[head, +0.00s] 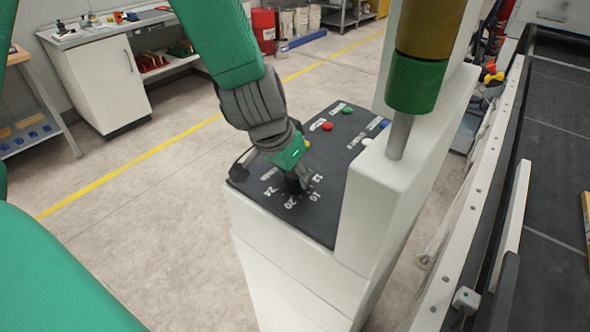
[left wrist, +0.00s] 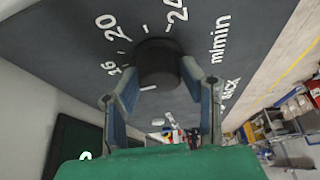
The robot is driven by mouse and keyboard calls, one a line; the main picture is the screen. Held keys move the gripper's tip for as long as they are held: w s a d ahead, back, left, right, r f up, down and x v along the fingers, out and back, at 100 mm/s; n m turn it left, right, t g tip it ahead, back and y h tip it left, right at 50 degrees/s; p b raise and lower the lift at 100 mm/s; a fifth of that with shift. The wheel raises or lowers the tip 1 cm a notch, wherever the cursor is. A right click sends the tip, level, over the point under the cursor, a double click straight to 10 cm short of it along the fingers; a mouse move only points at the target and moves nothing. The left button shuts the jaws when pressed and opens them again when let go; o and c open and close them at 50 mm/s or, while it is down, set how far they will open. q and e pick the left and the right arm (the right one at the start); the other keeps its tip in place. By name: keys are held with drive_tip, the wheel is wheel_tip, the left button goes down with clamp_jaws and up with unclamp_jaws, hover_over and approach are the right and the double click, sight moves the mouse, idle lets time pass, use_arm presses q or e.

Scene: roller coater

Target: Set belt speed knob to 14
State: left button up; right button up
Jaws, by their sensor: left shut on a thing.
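The belt speed knob (head: 290,185) is a short black cylinder on the dark top of the control panel (head: 330,200). White speed marks stand around it; 10, 12, 20 and 24 can be read in the head view. My left gripper (head: 298,176) reaches down onto the knob from above. In the left wrist view the knob (left wrist: 158,62) sits between the two fingers of the left gripper (left wrist: 160,78), which are shut on it. Marks 16, 20, 24 and "m/min" show there. My right gripper is not in view.
Red (head: 327,127), green (head: 347,110) and blue (head: 384,124) buttons lie behind the knob on the panel. A signal lamp pole (head: 399,135) rises at the panel's right. A dark conveyor belt (head: 555,150) runs along the right. Open floor lies to the left.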

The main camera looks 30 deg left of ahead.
use_arm(q)
drive_tip(key=n+y+p, duration=0.1)
drive_tip(key=n+p, duration=0.2)
drive_tip(key=shift+r, duration=0.1)
drive_tip(key=shift+n+y+p, duration=0.5)
drive_tip(key=shift+n+p, duration=0.4)
drive_tip(key=shift+p, duration=0.15)
drive_tip(key=o, duration=1.1)
drive_tip(key=shift+o, duration=0.2)
